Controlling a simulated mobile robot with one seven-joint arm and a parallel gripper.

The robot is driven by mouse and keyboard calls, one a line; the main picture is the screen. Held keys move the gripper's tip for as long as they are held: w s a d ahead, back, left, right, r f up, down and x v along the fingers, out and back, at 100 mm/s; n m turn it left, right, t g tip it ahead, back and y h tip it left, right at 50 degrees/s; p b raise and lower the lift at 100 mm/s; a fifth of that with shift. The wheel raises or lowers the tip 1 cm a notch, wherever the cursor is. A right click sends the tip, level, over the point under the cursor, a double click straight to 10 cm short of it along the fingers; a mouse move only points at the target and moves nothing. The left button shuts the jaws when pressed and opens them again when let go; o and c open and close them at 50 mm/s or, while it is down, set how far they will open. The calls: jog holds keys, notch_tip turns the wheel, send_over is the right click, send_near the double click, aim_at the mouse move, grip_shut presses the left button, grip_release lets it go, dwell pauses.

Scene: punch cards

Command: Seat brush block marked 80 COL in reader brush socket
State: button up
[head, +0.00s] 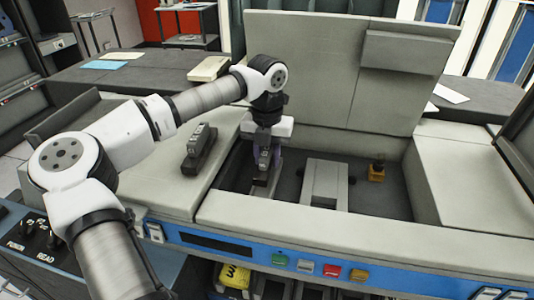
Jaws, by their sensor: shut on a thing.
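My gripper (264,158) points down into the left part of the machine's open bay and is shut on a small dark block, mostly hidden by the fingers. The block's marking cannot be read here. A grey fixture (261,187) on the bay floor lies directly below the fingers and may be the reader brush socket. I cannot tell whether the held block touches it. A second, long dark grey block (200,149) lies on the light panel left of the bay, its marking too small to read.
A grey raised housing (325,184) stands mid-bay, right of my gripper. A small amber part (377,171) is farther right. The raised lid (310,70) stands behind. The bay's front ledge (330,225) lies nearest, above colored buttons.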

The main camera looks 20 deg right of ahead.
aim_at(269, 149)
jog(key=shift+f+b, duration=1.3)
jog(key=shift+f, duration=0.8)
jog(key=shift+s+f, duration=0.1)
jog(key=shift+f, duration=0.05)
jog(key=shift+f, duration=0.15)
jog(key=o, duration=1.2)
jog(key=shift+s, duration=0.15)
jog(key=shift+a, duration=0.1)
jog(key=shift+w+r, duration=0.25)
jog(key=shift+r, duration=0.2)
jog(key=r, duration=1.3)
jog(key=shift+s+d+r, duration=0.3)
jog(key=shift+r, duration=0.1)
